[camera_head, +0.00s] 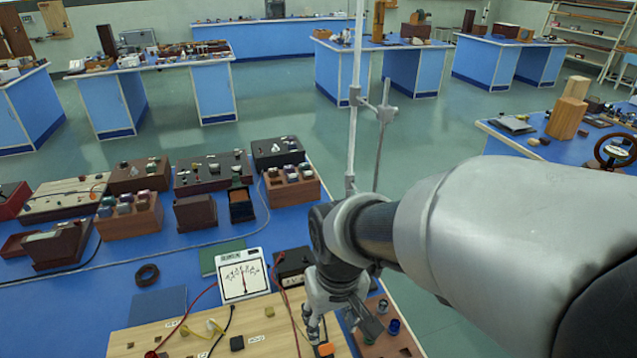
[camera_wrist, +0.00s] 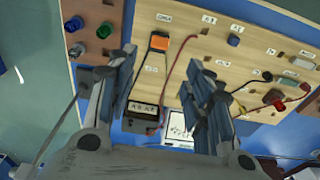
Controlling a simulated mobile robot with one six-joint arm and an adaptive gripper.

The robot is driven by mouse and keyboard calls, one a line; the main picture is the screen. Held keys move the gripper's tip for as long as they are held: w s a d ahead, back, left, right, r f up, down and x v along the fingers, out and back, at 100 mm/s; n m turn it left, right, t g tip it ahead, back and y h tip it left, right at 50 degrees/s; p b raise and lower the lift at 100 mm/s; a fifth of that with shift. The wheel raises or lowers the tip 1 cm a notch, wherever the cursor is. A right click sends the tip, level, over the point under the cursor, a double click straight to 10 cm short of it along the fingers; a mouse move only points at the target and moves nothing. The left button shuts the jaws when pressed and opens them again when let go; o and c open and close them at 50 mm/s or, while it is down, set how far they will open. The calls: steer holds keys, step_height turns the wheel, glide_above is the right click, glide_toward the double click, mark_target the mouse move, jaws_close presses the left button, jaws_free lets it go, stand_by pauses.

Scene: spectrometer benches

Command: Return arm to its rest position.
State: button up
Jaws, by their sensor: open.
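My gripper (camera_head: 341,326) hangs over the front right part of the blue bench, with my arm reaching in from the right. In the wrist view my gripper (camera_wrist: 163,98) has its two fingers spread wide apart, with nothing held between them. Below it lies a light wooden circuit board (camera_head: 180,330), which also shows in the wrist view (camera_wrist: 230,58). An orange block (camera_wrist: 159,43) on the board shows between the fingers. The height of the fingertips above the board is hard to judge.
A metal stand rod (camera_head: 354,120) rises close behind my gripper. A white analogue meter (camera_head: 243,275) and a black box (camera_head: 292,266) stand beside it. Several wooden instrument boxes (camera_head: 196,212) fill the bench's far side. Red wires (camera_head: 289,312) cross near the gripper.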

steer(key=s+d+r+m+t, duration=0.3)
steer(key=s+d+r, duration=0.6)
steer(key=s+d, duration=0.1)
steer(key=shift+s+d+r, duration=0.2)
steer(key=shift+s+r, duration=0.2)
steer(key=shift+s, duration=0.5)
